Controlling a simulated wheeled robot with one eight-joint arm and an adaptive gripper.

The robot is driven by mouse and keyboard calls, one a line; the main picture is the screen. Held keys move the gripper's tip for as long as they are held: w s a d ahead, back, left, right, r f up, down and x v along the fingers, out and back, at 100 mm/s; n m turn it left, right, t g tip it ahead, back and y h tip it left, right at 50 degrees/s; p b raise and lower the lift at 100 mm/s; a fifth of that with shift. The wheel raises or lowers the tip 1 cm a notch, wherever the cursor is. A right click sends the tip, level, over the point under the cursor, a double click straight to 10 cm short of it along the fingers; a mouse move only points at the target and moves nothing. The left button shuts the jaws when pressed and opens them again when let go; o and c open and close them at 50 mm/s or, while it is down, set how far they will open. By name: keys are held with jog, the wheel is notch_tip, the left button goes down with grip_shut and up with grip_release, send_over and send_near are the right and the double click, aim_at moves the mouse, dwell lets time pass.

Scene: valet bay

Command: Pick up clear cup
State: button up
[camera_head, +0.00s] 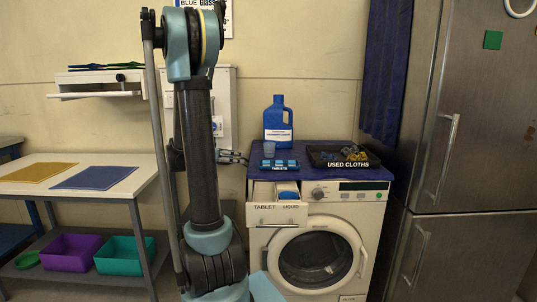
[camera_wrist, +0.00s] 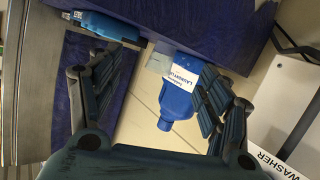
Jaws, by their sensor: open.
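The clear cup (camera_head: 269,149) is small and translucent. It stands on the blue top of the washing machine (camera_head: 320,248), in front of the blue bottle. In the wrist view a pale grey see-through patch beside the bottle looks like the cup (camera_wrist: 158,63), but its outline is faint. My gripper (camera_head: 237,157) is open and empty, to the left of the cup and apart from it in the head view. In the wrist view its dark finger pads (camera_wrist: 160,82) are spread wide, with the bottle showing between and beyond them.
A blue labelled bottle (camera_head: 278,122) stands behind the cup. Blue tablets (camera_head: 278,165) in a holder lie in front. A black tray marked used cloths (camera_head: 343,164) is to the right. The detergent drawer (camera_head: 277,214) is pulled out. A steel fridge (camera_head: 470,130) stands at right.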

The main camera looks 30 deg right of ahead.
aim_at(265, 152)
jog(key=shift+m+h, duration=0.8)
jog(key=shift+m, duration=0.1)
jog(key=w+d, duration=0.1)
jog(key=d, duration=0.5)
jog(key=w+d+f, duration=0.1)
jog(key=d, duration=0.5)
jog(key=w+d+f, duration=0.1)
jog(key=d, duration=0.5)
jog(key=shift+w+d, duration=0.25)
jog(key=shift+d, duration=0.15)
jog(key=shift+c, duration=0.2)
jog(key=c, duration=1.1)
